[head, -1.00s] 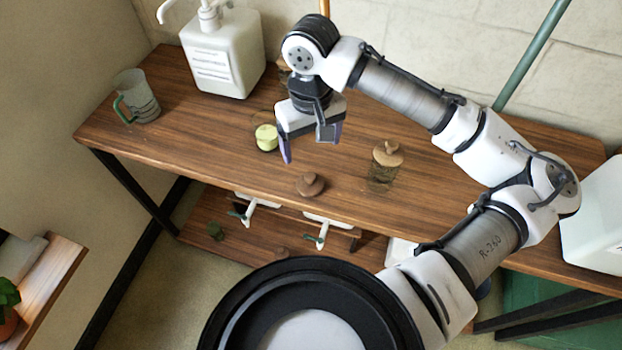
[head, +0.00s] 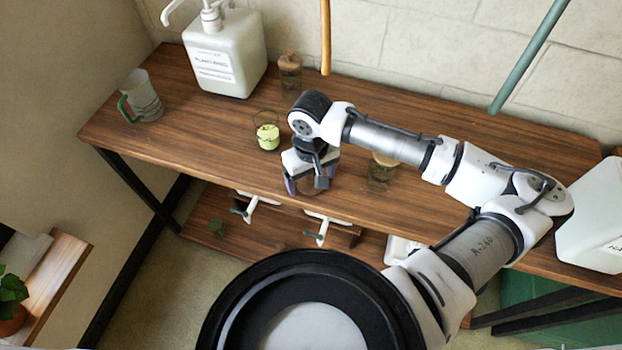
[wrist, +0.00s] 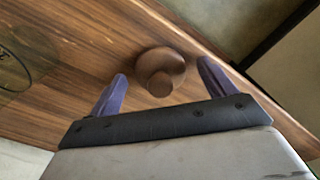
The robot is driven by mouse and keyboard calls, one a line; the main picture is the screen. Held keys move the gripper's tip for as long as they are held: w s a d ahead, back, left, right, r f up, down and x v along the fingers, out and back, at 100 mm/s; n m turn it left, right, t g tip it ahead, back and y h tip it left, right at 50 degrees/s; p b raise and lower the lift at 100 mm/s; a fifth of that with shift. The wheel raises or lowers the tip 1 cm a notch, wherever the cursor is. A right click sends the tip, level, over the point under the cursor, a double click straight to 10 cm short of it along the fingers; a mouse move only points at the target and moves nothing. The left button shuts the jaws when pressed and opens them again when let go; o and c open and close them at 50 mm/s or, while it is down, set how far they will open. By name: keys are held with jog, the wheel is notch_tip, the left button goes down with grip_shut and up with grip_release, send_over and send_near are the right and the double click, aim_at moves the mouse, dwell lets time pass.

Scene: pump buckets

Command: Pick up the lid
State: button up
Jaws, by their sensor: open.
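The lid (wrist: 163,64) is a round brown wooden disc with a knob, lying on the wooden table near its front edge. In the wrist view it sits between the two purple fingertips of my gripper (wrist: 162,74), with a gap on each side. In the head view my gripper (head: 308,184) is open, points down over the lid's spot, and hides most of the lid. I cannot tell how far above the table the fingertips are.
A glass with yellow-green contents (head: 268,136) stands left of my gripper. A glass jar (head: 380,175) stands to the right, partly behind my arm. A corked jar (head: 290,72), pump bottle (head: 225,55) and mug (head: 141,97) stand farther back or left on the table (head: 190,135).

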jog(key=c, duration=1.1)
jog(key=shift+o, duration=0.2)
jog(key=shift+r, duration=0.1)
